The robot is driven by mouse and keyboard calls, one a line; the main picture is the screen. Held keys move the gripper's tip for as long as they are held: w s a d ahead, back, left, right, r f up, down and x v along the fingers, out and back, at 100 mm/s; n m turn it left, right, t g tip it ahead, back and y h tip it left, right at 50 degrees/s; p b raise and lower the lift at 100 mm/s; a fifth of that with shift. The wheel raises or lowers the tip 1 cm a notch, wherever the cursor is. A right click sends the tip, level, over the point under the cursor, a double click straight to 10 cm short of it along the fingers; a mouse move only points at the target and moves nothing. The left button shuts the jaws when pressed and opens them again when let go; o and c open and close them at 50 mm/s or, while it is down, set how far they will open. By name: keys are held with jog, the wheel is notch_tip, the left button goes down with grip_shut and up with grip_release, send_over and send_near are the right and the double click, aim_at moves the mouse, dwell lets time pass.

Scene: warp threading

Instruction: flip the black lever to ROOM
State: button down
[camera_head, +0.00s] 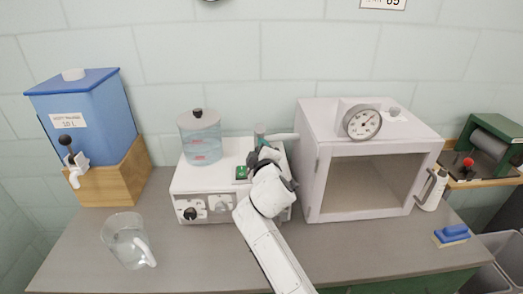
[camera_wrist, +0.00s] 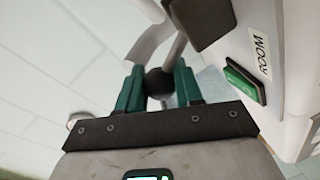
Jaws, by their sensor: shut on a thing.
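My gripper (camera_head: 265,150) reaches to the right part of the white machine on the counter. In the wrist view its two teal fingers (camera_wrist: 160,88) are shut on a dark round knob (camera_wrist: 158,80) on a pale rod, which I take for the black lever. The rod runs up towards a dark block (camera_wrist: 202,18). A ROOM label (camera_wrist: 263,52) and a green rectangular piece (camera_wrist: 243,82) sit on the white surface to the right of the fingers. In the head view my arm hides the lever, and the green piece (camera_head: 241,174) shows just left of my gripper.
The white machine (camera_head: 215,158) bears a clear jar (camera_head: 200,138) and front knobs (camera_head: 190,213). A white oven-like cabinet (camera_head: 310,165) with a dial (camera_head: 362,122) stands close on the right. A blue tank (camera_head: 88,115) and clear pitcher (camera_head: 125,240) are left. The front counter has bare room.

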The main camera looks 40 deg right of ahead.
jog(key=shift+a+f, duration=0.1)
jog(key=c, duration=0.8)
grip_release()
jog(key=b+v, duration=0.1)
jog(key=v, duration=0.9)
jog(key=shift+s+a, duration=0.25)
jog(key=shift+s, duration=0.05)
